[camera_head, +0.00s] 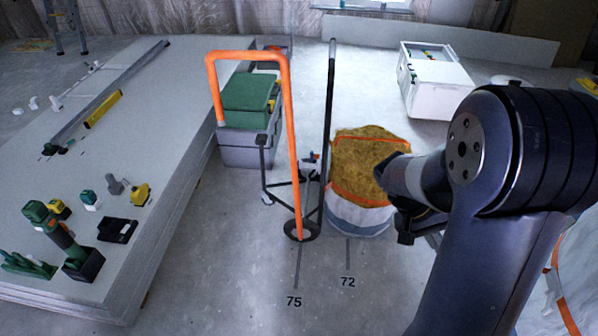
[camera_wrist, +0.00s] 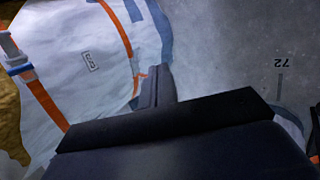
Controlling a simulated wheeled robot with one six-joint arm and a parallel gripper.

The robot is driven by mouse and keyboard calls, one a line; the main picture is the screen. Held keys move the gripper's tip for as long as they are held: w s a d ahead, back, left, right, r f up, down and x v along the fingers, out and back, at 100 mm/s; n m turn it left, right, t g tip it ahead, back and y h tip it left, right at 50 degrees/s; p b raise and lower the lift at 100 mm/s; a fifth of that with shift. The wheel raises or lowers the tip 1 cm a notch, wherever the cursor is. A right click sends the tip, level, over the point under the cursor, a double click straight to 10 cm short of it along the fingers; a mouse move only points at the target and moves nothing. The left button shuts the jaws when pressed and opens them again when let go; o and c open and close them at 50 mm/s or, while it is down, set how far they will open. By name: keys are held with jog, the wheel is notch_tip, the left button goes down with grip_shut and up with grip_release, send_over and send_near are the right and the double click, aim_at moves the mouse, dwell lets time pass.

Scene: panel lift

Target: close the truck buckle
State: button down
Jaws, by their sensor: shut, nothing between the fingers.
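A hand truck (camera_head: 291,140) with an orange tubular handle, a black post and a dark wheel stands at the centre in the head view. A small blue-grey part sits low by its post; I cannot tell if it is a buckle. In the wrist view a grey buckle (camera_wrist: 12,52) on an orange strap (camera_wrist: 45,100) lies against a white bag (camera_wrist: 85,50) at the left edge. I cannot tell whether that buckle is fastened. My gripper (camera_wrist: 156,75) is shut and empty, over or beside the bag's edge and apart from the buckle. The arm partly hides its fingers in the head view.
A sack of yellow-brown fill (camera_head: 365,160) with orange straps stands right of the truck. Grey and green cases (camera_head: 247,145) are behind it to the left. A panel stack (camera_head: 150,215) with tools fills the left.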

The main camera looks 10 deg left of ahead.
jog(key=w+d+f+t+h+b, duration=0.1)
jog(key=w+f+h+b, duration=0.2)
jog(key=f, duration=1.1)
jog(key=w+d+f+n+t+h+b, duration=0.1)
jog(key=w+f+h+b, duration=0.3)
jog(key=w+f+b, duration=0.4)
jog(key=w+d+f+t+h+b, duration=0.2)
jog(key=w+f+b, duration=0.4)
jog(key=f, duration=1.3)
jog(key=shift+w+f+n+h+b, duration=0.15)
jog(key=shift+f+n+h+b, duration=0.3)
jog(key=shift+h, duration=0.25)
jog(key=shift+a+r, duration=0.1)
